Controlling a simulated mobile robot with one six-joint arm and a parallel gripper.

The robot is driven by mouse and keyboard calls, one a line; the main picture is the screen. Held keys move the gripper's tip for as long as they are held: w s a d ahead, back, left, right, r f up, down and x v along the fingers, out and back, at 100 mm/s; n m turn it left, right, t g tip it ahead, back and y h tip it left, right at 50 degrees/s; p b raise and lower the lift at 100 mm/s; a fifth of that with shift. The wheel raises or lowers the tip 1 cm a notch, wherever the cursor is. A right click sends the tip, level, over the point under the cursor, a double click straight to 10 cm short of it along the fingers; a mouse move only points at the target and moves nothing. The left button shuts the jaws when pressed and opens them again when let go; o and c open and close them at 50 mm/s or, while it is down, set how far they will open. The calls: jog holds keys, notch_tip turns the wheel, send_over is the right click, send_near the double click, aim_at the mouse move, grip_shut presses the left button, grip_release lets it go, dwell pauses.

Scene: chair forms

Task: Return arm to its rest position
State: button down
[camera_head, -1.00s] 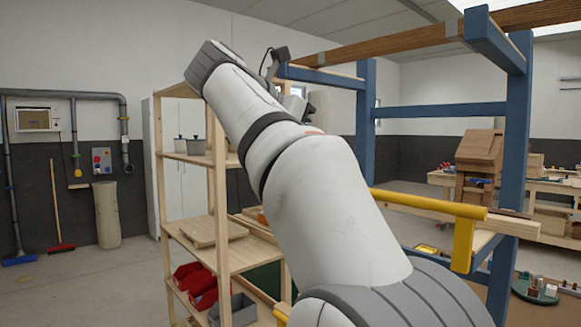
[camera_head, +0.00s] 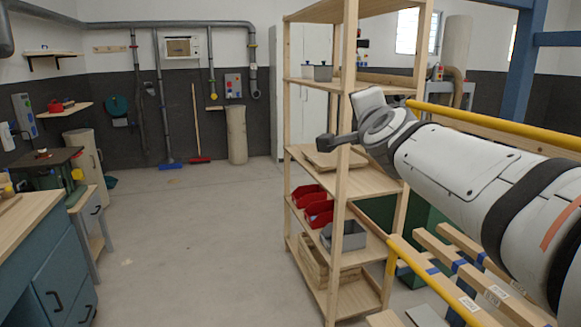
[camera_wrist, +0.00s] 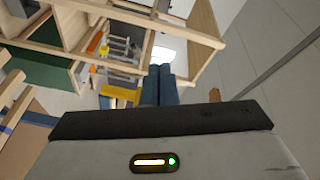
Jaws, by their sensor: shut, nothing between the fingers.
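My arm (camera_head: 480,175) reaches in from the right edge of the head view and points left, with its wrist end (camera_head: 385,125) in front of the wooden shelf rack. In the wrist view, my gripper (camera_wrist: 159,72) shows as two dark blue-grey fingers side by side beyond the pale housing. The fingers are together with nothing between them. The fingertips are not clear in the head view.
The wooden shelf rack (camera_head: 347,200) holds red bins (camera_head: 318,212) and a grey bin (camera_head: 347,237). A yellow rail (camera_head: 500,125) and timber pieces (camera_head: 470,270) lie near my arm. A blue workbench (camera_head: 40,260) stands left. The floor (camera_head: 200,240) between is clear.

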jog(key=s+a+f+n+g+y, duration=0.1)
jog(key=s+f+n+g, duration=0.15)
jog(key=f, duration=0.35)
jog(key=s+a+f+n+g+y, duration=0.2)
jog(key=f+n, duration=0.2)
jog(key=f, duration=0.3)
jog(key=s+d+f+n+g+h, duration=0.2)
jog(key=s+d+f+n+g, duration=0.2)
jog(key=s+f, duration=1.7)
jog(key=f+n+g, duration=0.1)
jog(key=n+g, duration=0.2)
jog(key=g, duration=0.3)
jog(key=shift+s+f+g+h, duration=0.15)
jog(key=shift+f+g+h, duration=0.15)
jog(key=shift+g, duration=0.05)
jog(key=shift+d+n, duration=0.1)
jog(key=shift+n, duration=0.15)
